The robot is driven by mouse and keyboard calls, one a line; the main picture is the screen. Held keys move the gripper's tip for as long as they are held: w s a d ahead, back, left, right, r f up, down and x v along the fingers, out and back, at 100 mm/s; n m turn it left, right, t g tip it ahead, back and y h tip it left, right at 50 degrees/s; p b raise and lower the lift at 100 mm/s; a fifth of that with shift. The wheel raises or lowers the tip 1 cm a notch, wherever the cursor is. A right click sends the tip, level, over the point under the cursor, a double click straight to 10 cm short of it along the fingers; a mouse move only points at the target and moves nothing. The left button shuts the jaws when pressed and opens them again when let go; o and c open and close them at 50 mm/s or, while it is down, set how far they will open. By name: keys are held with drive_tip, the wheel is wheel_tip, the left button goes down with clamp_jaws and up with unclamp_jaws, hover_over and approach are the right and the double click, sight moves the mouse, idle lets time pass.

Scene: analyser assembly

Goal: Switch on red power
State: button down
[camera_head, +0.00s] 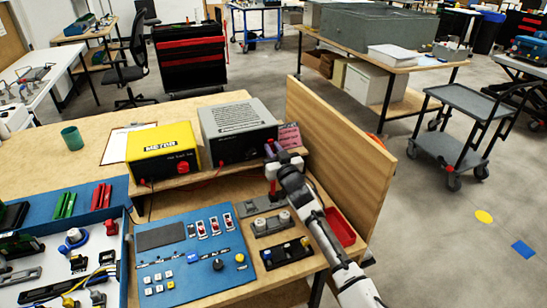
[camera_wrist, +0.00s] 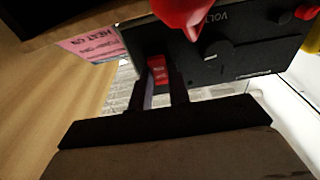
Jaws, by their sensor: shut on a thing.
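The grey power unit (camera_head: 237,118) stands on the raised shelf of the workbench, with a black front panel. In the wrist view this panel (camera_wrist: 225,62) appears upside down, with a red switch (camera_wrist: 158,70), a round black knob (camera_wrist: 217,49) and "VOLT" lettering. My gripper (camera_wrist: 158,88) reaches up to the panel, its two dark fingers shut on the red switch. In the head view my gripper (camera_head: 271,151) is at the right end of the unit's front; the switch is hidden there. I cannot tell the switch's on or off position.
A yellow box (camera_head: 162,145) stands left of the grey unit. A pink card (camera_head: 290,136) is close at its right, before a tall wooden side panel (camera_head: 335,140). A blue control panel (camera_head: 190,255) lies in front. A red plug (camera_wrist: 190,12) juts near my fingers.

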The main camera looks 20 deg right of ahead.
drive_tip(key=t+b, duration=0.1)
drive_tip(key=b, duration=0.2)
drive_tip(key=shift+f, duration=0.15)
drive_tip(key=shift+t, duration=0.3)
drive_tip(key=c, duration=1.3)
unclamp_jaws()
wheel_tip(320, 180, up, 20)
drive_tip(key=b, duration=0.3)
